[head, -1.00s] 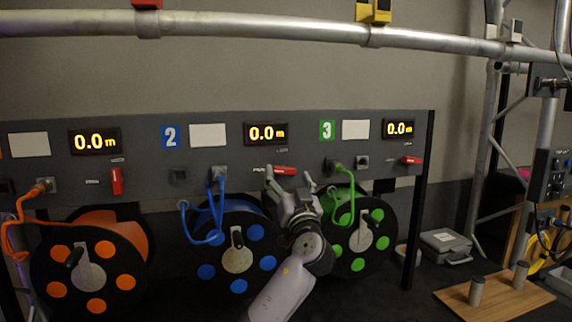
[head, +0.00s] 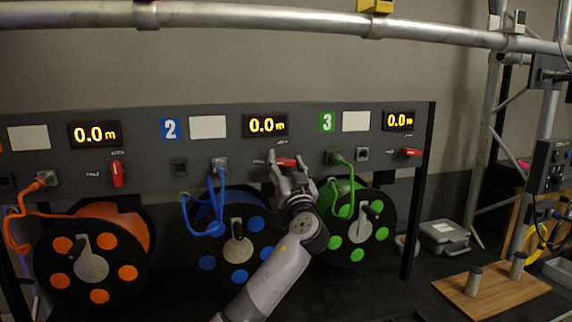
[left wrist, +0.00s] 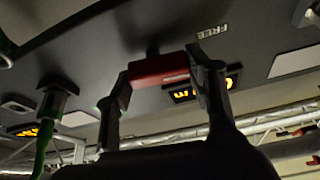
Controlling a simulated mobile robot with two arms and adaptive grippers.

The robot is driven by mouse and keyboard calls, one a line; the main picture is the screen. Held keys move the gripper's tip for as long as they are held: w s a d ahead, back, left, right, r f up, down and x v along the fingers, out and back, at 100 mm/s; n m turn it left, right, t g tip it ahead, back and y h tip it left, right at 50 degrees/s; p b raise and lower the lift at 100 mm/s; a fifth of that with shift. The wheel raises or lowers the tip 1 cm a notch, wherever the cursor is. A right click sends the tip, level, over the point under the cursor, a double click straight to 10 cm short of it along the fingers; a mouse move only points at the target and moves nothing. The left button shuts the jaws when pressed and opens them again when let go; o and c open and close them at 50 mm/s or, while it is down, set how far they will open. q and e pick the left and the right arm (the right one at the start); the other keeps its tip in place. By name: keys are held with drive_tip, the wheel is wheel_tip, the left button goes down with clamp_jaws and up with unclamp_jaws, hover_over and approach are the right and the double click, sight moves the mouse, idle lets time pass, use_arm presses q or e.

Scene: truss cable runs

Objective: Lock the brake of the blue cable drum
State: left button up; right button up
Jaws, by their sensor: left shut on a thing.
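The blue cable drum (head: 238,238) stands under the panel marked 2, with a black crank on its hub and a blue cable (head: 203,213) looping up to a socket. Its red brake lever (head: 287,162) lies about level on the panel below the 0.0 m display. My left gripper (head: 285,167) reaches it from below and is shut on it. In the left wrist view the red lever (left wrist: 160,70) sits between the two fingers of the left gripper (left wrist: 160,84), with a FREE label beside it. My right gripper is not in view.
A wooden board (head: 490,292) with two posts lies at the lower right.

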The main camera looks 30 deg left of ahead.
use_arm(q)
drive_tip(key=c, duration=0.5)
drive_tip(key=shift+o, duration=0.2)
drive_tip(key=shift+m, duration=0.6)
drive_tip(key=shift+r+m+t+h+p, duration=0.1)
drive_tip(key=shift+m+t+h+p, duration=0.35)
drive_tip(key=shift+m+h, duration=0.35)
drive_tip(key=m+p, duration=0.1)
drive_tip(key=m, duration=0.1)
drive_tip(key=shift+r+m+t+h, duration=0.15)
drive_tip(key=shift+m+t+h, duration=0.15)
drive_tip(key=shift+h, duration=0.1)
drive_tip(key=m+h+p, duration=0.1)
drive_tip(key=m+p, duration=0.3)
drive_tip(key=p, duration=0.1)
drive_tip(key=m+h+p, duration=0.2)
drive_tip(key=m+p, duration=0.2)
drive_tip(key=p, duration=0.1)
drive_tip(key=m+h+p, duration=0.2)
drive_tip(key=m+p, duration=0.2)
drive_tip(key=p, duration=0.1)
drive_tip(key=shift+w+d+r+m, duration=0.15)
drive_tip(key=shift+r+m, duration=0.05)
drive_tip(key=shift+m, duration=0.1)
drive_tip(key=shift+f+m+g+h+p, duration=0.3)
drive_tip(key=shift+m+g+p, duration=0.25)
drive_tip(key=shift+m+p, duration=0.7)
